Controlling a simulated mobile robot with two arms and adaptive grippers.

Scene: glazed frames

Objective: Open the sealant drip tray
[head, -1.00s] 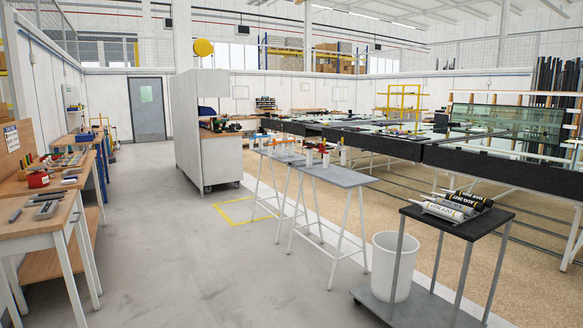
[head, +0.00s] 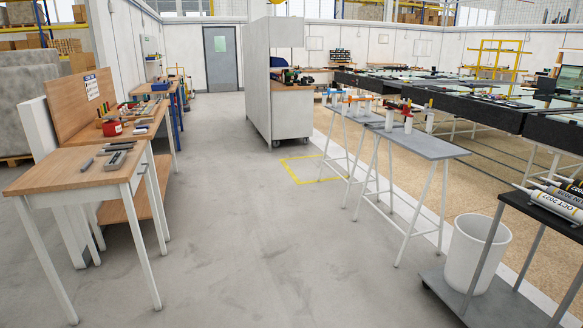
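No drip tray can be made out for certain. Sealant cartridges (head: 555,200) with printed labels lie on the dark top of a cart (head: 540,212) at the right edge. White bottles with coloured tops (head: 408,124) stand on grey trestle tables (head: 420,146) right of centre. A wooden workbench (head: 75,172) stands at the front left with grey tools (head: 118,157) on it. Neither of my grippers is in view.
A clear grey concrete floor (head: 230,230) runs between the left benches and the trestles. A white bin (head: 475,250) stands on the cart's lower shelf. A tall grey cabinet (head: 272,85) on wheels stands ahead, near a grey door (head: 221,58).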

